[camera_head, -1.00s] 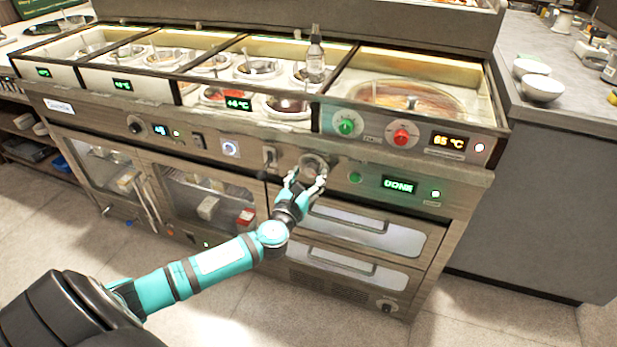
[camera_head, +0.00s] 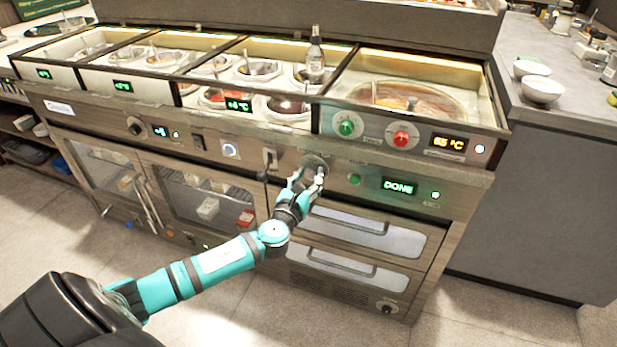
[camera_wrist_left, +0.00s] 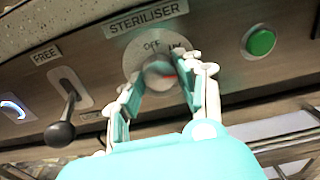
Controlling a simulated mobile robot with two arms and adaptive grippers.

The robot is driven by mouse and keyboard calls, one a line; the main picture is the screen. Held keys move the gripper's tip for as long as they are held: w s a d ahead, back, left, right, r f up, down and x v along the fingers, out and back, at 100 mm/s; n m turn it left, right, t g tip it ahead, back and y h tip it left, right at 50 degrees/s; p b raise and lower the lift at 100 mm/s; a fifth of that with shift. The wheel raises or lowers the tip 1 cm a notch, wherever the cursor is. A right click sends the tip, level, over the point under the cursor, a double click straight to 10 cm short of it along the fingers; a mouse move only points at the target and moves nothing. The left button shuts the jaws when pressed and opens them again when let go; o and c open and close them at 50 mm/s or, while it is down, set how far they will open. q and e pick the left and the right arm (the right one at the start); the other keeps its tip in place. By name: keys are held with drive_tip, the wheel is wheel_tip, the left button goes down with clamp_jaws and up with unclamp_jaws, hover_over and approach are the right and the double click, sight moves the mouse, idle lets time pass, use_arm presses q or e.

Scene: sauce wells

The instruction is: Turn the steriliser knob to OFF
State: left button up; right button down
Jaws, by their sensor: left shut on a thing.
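The steriliser knob (camera_wrist_left: 160,76) is a round grey knob on a pale dial plate (camera_wrist_left: 140,48) marked OFF at the top, under a STERILISER label (camera_wrist_left: 148,18). In the wrist view a red mark shows at the knob's right side. My left gripper (camera_wrist_left: 160,88) is shut on the knob, one finger on each side. In the head view the left gripper (camera_head: 305,178) reaches the panel at the dial (camera_head: 315,163), and its fingers partly hide the knob. My right gripper is not in view.
A black-handled lever (camera_wrist_left: 62,122) labelled FREE stands left of the dial. A green button (camera_wrist_left: 261,42) is to its right, beside a display (camera_head: 399,187) reading DONE. Drawers with bar handles (camera_head: 345,217) lie below. Sauce wells (camera_head: 258,68) are above.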

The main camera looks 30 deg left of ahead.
use_arm(q)
drive_tip(key=shift+n, duration=0.7)
drive_tip(key=n+b, duration=0.1)
drive_tip(key=n, duration=0.5)
drive_tip(key=shift+d+n, duration=0.1)
drive_tip(key=shift+n, duration=0.8)
drive_tip(key=n, duration=0.2)
drive_tip(key=shift+n, duration=0.4)
drive_tip(key=n, duration=0.2)
drive_tip(key=shift+n, duration=1.1)
drive_tip(key=n, duration=0.2)
drive_tip(key=shift+r+n, duration=0.1)
drive_tip(key=shift+n, duration=0.8)
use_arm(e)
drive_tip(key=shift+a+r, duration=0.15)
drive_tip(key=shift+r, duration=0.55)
